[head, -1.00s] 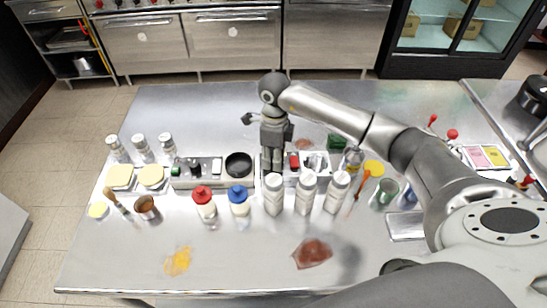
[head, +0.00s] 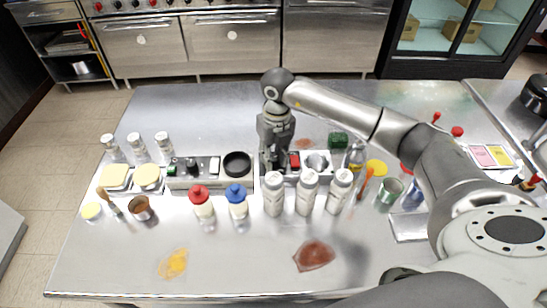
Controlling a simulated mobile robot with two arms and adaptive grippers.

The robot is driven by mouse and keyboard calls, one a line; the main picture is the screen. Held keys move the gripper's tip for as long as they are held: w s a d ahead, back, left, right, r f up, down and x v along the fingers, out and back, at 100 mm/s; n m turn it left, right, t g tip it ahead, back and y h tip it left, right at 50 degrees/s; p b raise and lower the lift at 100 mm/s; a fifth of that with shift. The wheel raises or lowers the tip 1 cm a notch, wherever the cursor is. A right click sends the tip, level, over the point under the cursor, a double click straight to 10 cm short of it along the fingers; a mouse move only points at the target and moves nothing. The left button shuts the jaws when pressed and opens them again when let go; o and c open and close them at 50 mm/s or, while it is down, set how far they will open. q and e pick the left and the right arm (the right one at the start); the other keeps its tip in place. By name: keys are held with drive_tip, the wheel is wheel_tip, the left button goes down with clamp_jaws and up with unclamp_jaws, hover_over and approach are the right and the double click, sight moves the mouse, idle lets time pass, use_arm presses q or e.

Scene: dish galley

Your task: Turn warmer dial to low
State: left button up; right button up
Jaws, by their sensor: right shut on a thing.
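My right gripper (head: 273,163) points straight down at the left end of the right-hand control panel (head: 318,180), behind the white bottles. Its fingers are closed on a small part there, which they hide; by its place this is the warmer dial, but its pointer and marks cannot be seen. A red switch (head: 294,161) and a round grey knob (head: 317,162) show on the same panel just right of the fingers. My left gripper is not in view.
White bottles (head: 306,193) stand close in front of the panel. A red-capped bottle (head: 201,206) and a blue-capped bottle (head: 238,205) stand to the left. Another panel (head: 195,180) with knobs and a black bowl (head: 237,163) lies left.

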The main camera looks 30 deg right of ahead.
sight(276, 157)
drive_tip(key=shift+m, duration=1.3)
drive_tip(key=o, duration=1)
drive_tip(key=shift+o, duration=0.2)
wheel_tip(276, 157, up, 12)
drive_tip(key=shift+d, duration=0.3)
drive_tip(key=shift+s, duration=0.1)
